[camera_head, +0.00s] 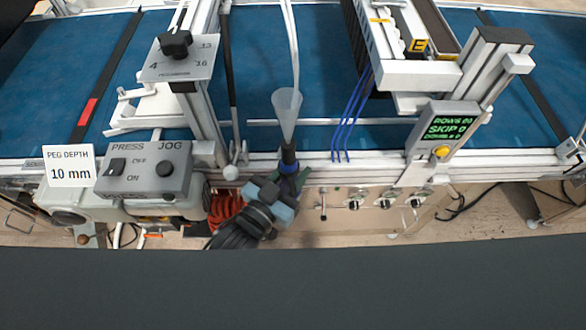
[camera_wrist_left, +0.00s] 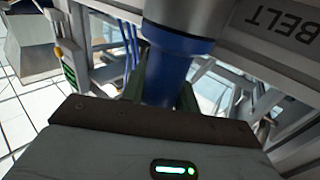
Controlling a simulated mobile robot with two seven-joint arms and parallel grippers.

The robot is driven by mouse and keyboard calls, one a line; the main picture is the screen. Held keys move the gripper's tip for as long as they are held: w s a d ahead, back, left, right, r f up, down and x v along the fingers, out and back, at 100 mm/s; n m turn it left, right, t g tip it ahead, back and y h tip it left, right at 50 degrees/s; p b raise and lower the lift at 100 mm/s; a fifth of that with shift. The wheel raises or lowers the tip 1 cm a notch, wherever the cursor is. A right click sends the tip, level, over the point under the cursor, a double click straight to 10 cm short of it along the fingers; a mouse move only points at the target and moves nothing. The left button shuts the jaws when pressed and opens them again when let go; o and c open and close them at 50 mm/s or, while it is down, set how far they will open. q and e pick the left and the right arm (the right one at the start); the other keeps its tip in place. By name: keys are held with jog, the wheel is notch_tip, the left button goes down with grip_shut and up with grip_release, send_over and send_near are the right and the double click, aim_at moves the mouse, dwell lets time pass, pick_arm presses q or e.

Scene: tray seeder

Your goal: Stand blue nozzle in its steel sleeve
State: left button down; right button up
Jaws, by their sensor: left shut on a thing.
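My left gripper (camera_head: 287,178) is in the middle of the head view, at the front edge of the belt machine. It is shut on the blue nozzle (camera_head: 290,166), just below a translucent funnel (camera_head: 286,105). In the left wrist view the blue nozzle (camera_wrist_left: 163,80) stands between the two fingers (camera_wrist_left: 160,92). A wider blue rim and a grey cylinder (camera_wrist_left: 187,14) sit at its far end. I cannot tell whether that cylinder is the steel sleeve or part of the nozzle. My right gripper is not in view.
A control box (camera_head: 145,170) with PRESS and JOG stands left of the gripper, by a "10 mm" card (camera_head: 70,165). Blue hoses (camera_head: 350,115) hang to its right, before a display (camera_head: 446,130). The blue belt (camera_head: 265,45) lies behind. A rail marked BELT (camera_wrist_left: 285,25) is close in the wrist view.

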pick_arm(q)
jog(key=c, duration=1)
grip_release()
jog(key=shift+o, duration=0.2)
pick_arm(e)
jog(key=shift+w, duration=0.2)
pick_arm(q)
jog(key=shift+f, duration=0.1)
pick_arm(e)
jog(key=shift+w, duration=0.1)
pick_arm(q)
jog(key=shift+s, duration=0.1)
jog(key=shift+s+a, duration=0.25)
jog(key=v, duration=0.7)
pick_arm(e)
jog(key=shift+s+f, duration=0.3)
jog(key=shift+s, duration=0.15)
